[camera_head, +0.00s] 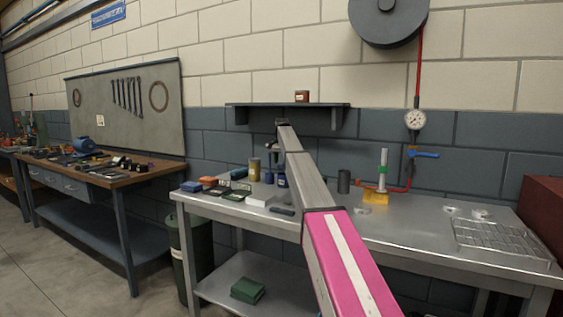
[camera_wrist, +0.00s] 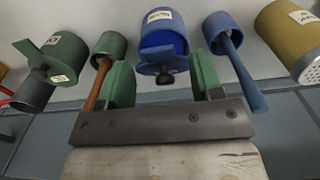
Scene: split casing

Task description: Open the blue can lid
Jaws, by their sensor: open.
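The blue can (camera_wrist: 163,32), with a white label, is in the middle of the wrist view. A flat blue piece that looks like its lid (camera_wrist: 160,58) shows at its near end, with a dark knob below it. My gripper (camera_wrist: 162,82) is open, its two green fingers apart on either side of the lid and knob. I cannot tell whether they touch. Nothing is held between them. In the head view a small blue can (camera_head: 281,180) stands on the metal bench below my arm's end; the fingers are too small to make out there.
A green can (camera_wrist: 62,55), a green cup with a brown handle (camera_wrist: 108,48), a blue cup with a blue handle (camera_wrist: 220,30) and a yellow can (camera_wrist: 290,35) flank the blue can closely. A shelf (camera_head: 285,104) hangs above. The metal bench (camera_head: 400,225) has free room in front.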

